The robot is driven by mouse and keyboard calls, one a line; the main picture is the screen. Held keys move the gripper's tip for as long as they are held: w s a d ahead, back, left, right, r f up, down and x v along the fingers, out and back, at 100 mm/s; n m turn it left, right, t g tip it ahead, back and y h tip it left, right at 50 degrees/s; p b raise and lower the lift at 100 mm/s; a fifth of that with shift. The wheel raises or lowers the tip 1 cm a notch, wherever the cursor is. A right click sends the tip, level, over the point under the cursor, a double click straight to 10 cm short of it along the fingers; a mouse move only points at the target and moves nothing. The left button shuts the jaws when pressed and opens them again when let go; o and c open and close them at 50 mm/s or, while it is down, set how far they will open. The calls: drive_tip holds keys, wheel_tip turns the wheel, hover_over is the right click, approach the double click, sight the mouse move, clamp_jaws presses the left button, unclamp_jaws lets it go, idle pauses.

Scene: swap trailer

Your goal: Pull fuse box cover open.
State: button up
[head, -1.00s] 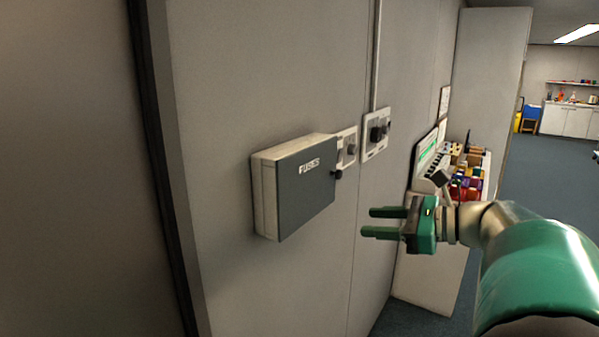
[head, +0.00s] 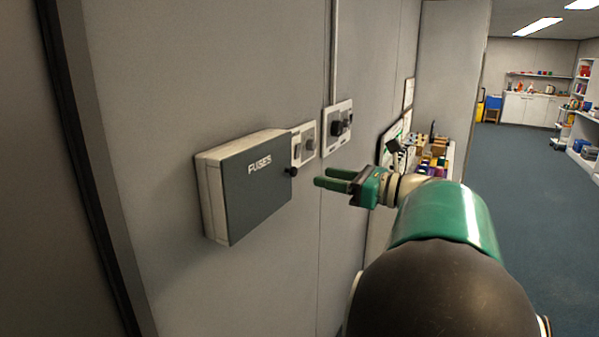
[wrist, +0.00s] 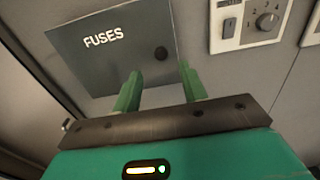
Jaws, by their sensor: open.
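The fuse box (head: 210,200) is a pale box on the wall with a dark grey cover (head: 258,205) lettered FUSES. The cover looks closed. A small black knob (head: 292,171) sits at the cover's right edge. My gripper (head: 326,178) is open and empty, just right of the knob and apart from it in the head view. In the wrist view the cover (wrist: 110,60) and knob (wrist: 161,53) lie ahead of the green fingers (wrist: 158,82). The knob is roughly in line with the gap between them.
A switch plate (head: 304,145) and a dial plate (head: 339,127) are on the wall close behind my gripper. A bench with coloured items (head: 430,158) stands further along. The floor (head: 535,200) on the right is open.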

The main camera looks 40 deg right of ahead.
sight(296, 171)
drive_tip(key=x, duration=0.7)
drive_tip(key=shift+w+a, duration=0.1)
drive_tip(key=shift+w, duration=0.25)
clamp_jaws()
